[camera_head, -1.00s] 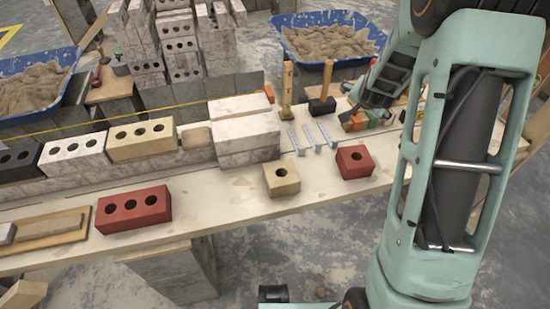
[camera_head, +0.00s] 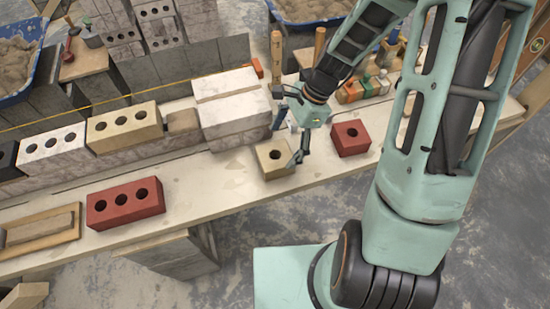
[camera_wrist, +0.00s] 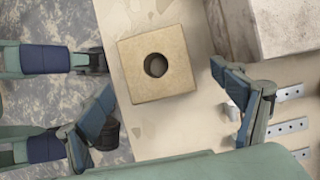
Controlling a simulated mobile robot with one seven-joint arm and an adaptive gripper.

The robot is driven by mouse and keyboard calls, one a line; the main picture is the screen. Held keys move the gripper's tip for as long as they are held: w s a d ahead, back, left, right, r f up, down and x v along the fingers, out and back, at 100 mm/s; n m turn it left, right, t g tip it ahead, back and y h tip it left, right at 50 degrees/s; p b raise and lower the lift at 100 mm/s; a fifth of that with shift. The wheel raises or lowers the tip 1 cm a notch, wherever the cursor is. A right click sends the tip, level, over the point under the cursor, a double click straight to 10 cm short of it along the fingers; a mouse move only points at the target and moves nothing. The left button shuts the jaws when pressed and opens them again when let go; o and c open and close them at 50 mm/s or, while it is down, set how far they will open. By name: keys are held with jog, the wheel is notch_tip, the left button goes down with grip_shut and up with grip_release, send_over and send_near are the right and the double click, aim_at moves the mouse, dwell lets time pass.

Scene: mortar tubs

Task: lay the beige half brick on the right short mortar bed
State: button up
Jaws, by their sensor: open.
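The beige half brick (camera_head: 270,167), a block with one round hole, lies on the bench. It also shows in the wrist view (camera_wrist: 157,85). My gripper (camera_head: 288,140) is open just over it; in the wrist view my open fingers (camera_wrist: 168,85) are on either side of the brick, with gaps visible. Nothing is held. A small brownish mortar patch (camera_head: 183,122) lies in the wall row between the beige long brick and the pale block stack; it appears to be the right short mortar bed.
A red half brick (camera_head: 351,139) lies right of the beige one. A red long brick (camera_head: 126,204) lies to the left. The pale block stack (camera_head: 233,112) stands close behind my gripper. Metal clips (camera_wrist: 287,128) lie nearby. A yellow line (camera_head: 100,116) runs along the wall.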

aim_at(278, 154)
jog(key=b+x, duration=0.1)
jog(key=x, duration=0.5)
jog(key=shift+s+a+f, duration=0.1)
jog(key=shift+s+f, duration=0.1)
jog(key=shift+f, duration=0.1)
jog(key=c, duration=2.1)
jog(key=shift+r, duration=0.1)
jog(key=shift+r, duration=0.1)
